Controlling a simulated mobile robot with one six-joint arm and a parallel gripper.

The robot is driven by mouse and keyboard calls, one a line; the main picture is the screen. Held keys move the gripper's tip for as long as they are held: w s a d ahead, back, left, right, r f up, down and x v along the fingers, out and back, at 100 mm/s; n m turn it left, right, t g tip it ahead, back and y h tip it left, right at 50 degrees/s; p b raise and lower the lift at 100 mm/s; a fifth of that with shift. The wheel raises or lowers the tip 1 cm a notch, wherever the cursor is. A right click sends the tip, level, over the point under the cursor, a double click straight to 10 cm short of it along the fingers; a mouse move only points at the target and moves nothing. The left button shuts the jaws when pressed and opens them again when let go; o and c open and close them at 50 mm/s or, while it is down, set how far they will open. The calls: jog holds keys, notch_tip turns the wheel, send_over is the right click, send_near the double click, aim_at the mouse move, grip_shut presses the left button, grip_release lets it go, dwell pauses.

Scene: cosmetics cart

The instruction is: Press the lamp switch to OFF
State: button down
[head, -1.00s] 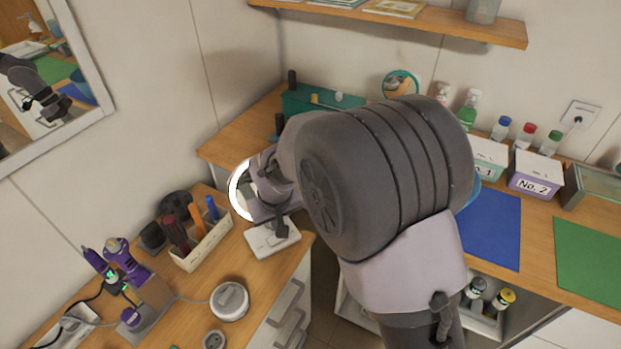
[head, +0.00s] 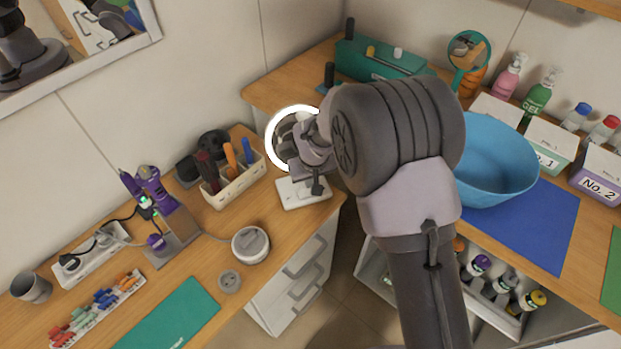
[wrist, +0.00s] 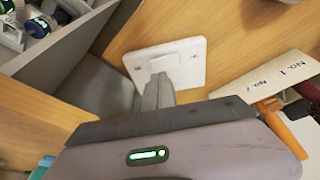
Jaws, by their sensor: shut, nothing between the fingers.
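The lamp is a white ring light (head: 272,150), lit bright white, on the left wooden counter near the corner. Its white square base (head: 305,203) sits at the counter's right edge and also shows in the wrist view (wrist: 194,50). In the wrist view a raised white switch (wrist: 162,62) is on this base. My gripper (wrist: 157,88) is shut and empty, its fingertips over the base close to the switch. The fingertips partly hide the switch, so I cannot tell contact or the switch's position. In the head view my gripper (head: 317,186) is above the base, in front of the ring.
A tool holder (head: 232,186) stands left of the lamp base. A round white device (head: 250,244) is in front of it. White drawers (head: 290,290) are below the counter edge. A blue bowl (head: 492,165) is on the right counter, beyond my arm.

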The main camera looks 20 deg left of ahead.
aim_at(306, 192)
jog(key=shift+b+x, duration=0.3)
jog(key=shift+x, duration=0.95)
